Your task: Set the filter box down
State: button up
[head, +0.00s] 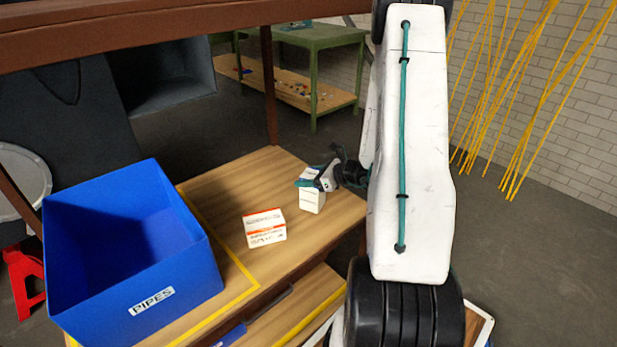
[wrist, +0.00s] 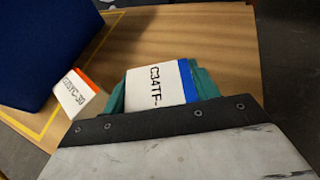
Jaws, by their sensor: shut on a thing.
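My gripper (head: 318,180) is shut on a white filter box (head: 312,201) over the right part of the wooden table. In the wrist view the held box (wrist: 155,86) has a blue stripe and black lettering that reads "C34TF-", with a teal finger on each side. The box looks about upright, and its lower end is close to the tabletop. I cannot tell whether it touches. A second white box with an orange stripe (head: 264,228) lies on the table to the left, apart from the held one. It also shows in the wrist view (wrist: 78,96).
A blue bin labelled "PIPES" (head: 190,262) stands on the left of the wooden table (head: 225,192), beside a yellow line. Bare tabletop lies behind the two boxes. A dark red post (head: 268,85) rises at the table's back edge. A green table (head: 330,38) stands farther back.

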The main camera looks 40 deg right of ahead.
jog(key=shift+f, duration=0.15)
jog(key=o, duration=1.7)
